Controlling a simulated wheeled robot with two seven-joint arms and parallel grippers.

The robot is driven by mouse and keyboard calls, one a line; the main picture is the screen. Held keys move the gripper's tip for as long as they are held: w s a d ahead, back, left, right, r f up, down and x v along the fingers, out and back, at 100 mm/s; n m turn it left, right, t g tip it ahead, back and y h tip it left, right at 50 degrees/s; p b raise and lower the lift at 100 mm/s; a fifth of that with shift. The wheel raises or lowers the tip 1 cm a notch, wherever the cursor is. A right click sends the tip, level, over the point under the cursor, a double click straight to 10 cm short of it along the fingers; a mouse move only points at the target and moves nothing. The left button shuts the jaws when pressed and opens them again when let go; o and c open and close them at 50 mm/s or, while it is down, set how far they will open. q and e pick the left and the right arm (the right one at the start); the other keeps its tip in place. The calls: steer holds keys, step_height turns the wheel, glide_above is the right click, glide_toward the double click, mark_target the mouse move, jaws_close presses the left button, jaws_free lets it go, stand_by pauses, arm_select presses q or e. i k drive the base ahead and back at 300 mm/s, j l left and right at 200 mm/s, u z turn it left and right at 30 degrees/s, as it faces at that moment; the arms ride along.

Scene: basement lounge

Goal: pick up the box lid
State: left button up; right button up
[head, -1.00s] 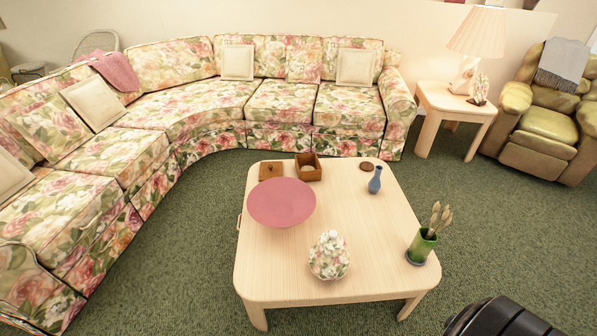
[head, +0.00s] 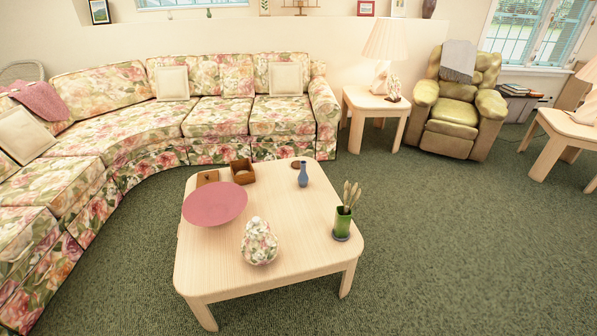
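A small flat brown wooden piece that looks like the box lid (head: 207,178) lies on the coffee table (head: 290,225), near its back left edge. A small open brown wooden box (head: 243,172) stands just to its right, with something pale inside. A large pink dish (head: 214,204) is in front of the lid and close to it, perhaps overlapping its near edge. Neither of my grippers shows in the head view.
On the table are a floral jar (head: 259,242), a blue vase (head: 303,174), a small brown disc (head: 297,164) and a green pot (head: 343,222). A floral sofa (head: 110,120) curves behind and left. Carpet (head: 450,240) is open on the right.

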mark_target(204, 178)
steer(key=i+j+z, duration=0.35)
steer(key=j, duration=0.35)
steer(key=i+j+z, duration=0.15)
steer(key=j+z, duration=0.15)
steer(key=j, duration=0.45)
steer(key=i+j+z, duration=0.1)
steer(key=j+z, duration=0.25)
steer(key=j, duration=0.45)
steer(key=j+z, duration=0.3)
steer(key=j, duration=3.9)
